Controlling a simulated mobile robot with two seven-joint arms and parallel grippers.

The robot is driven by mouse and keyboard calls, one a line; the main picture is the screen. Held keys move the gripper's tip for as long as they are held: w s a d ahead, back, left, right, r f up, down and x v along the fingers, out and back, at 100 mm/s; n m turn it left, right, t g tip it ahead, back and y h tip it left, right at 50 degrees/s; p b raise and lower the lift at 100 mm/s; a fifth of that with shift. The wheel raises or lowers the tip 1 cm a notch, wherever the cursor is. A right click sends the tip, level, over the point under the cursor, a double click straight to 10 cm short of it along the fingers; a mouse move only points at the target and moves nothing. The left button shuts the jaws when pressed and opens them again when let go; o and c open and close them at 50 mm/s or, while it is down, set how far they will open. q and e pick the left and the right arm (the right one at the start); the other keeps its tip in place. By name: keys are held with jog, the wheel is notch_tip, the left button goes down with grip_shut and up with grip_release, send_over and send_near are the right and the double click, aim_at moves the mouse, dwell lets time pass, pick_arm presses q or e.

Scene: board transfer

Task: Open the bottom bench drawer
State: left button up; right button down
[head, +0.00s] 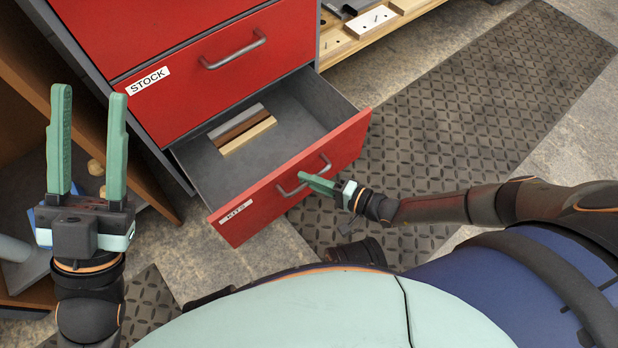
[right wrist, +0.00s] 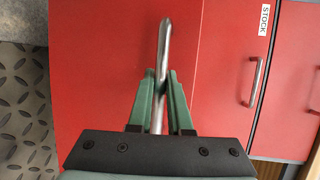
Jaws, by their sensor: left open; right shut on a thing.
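The red bottom drawer (head: 290,186), labelled KITS, stands pulled out from the bench, with its grey inside showing. Its grey bar handle (head: 283,189) is on the front face; it also shows in the right wrist view (right wrist: 165,45). My right gripper (head: 304,179) is shut on this handle; in the right wrist view its green fingers (right wrist: 161,88) close on either side of the bar. Several flat bars, grey, brown and tan (head: 245,131), lie inside the drawer towards its left. My left gripper (head: 88,98) is open and empty, raised at the left, apart from the drawer.
The red STOCK drawer (head: 190,95) above is shut. A wooden shelf (head: 350,35) with a white drilled block (head: 370,21) is at the back. A wooden cabinet (head: 30,95) stands at the left. A dark ribbed mat (head: 470,95) lies clear to the right.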

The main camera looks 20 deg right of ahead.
jog(key=shift+w, duration=0.1)
jog(key=c, duration=0.8)
grip_release()
jog(key=shift+c, duration=0.2)
